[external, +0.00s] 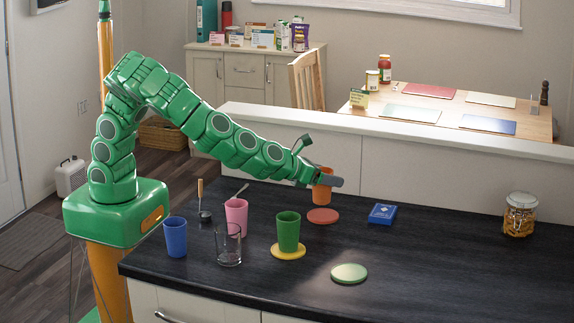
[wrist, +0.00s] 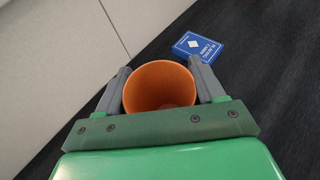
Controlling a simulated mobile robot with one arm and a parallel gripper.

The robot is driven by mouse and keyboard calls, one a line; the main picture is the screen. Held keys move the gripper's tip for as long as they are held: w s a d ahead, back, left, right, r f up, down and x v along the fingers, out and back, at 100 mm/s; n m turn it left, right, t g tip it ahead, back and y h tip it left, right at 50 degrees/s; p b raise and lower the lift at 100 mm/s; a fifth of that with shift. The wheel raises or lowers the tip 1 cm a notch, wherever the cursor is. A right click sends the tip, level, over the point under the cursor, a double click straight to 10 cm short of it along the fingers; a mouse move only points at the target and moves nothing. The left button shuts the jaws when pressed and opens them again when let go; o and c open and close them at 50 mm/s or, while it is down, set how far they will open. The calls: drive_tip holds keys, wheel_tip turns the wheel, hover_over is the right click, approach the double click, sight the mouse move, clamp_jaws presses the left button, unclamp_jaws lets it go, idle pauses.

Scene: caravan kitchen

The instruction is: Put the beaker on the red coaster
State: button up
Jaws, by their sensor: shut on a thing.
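An orange beaker (external: 321,190) is held upright in my gripper (external: 322,180), above the dark counter. In the wrist view the orange beaker (wrist: 160,84) sits between the two grey fingers of my gripper (wrist: 160,88), which press on its sides. The red coaster (external: 323,215) lies flat on the counter just below the beaker in the external view. A gap shows between the beaker's base and the coaster. The coaster is hidden in the wrist view.
A blue card box (external: 382,214) lies right of the red coaster. A green beaker (external: 288,232) stands on a yellow coaster (external: 288,252). A pink beaker (external: 236,215), a clear glass (external: 229,246) and a blue beaker (external: 175,237) stand left.

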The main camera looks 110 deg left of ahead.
sight(329, 188)
drive_tip(key=shift+w+f, duration=0.3)
drive_tip(key=shift+f, duration=1.55)
drive_tip(key=o, duration=1)
drive_tip(key=shift+f, duration=0.15)
drive_tip(key=shift+d+r, duration=0.1)
drive_tip(key=shift+r, duration=0.15)
drive_tip(key=shift+v, duration=5.9)
drive_tip(key=shift+s+f, duration=0.1)
drive_tip(key=shift+f, duration=0.05)
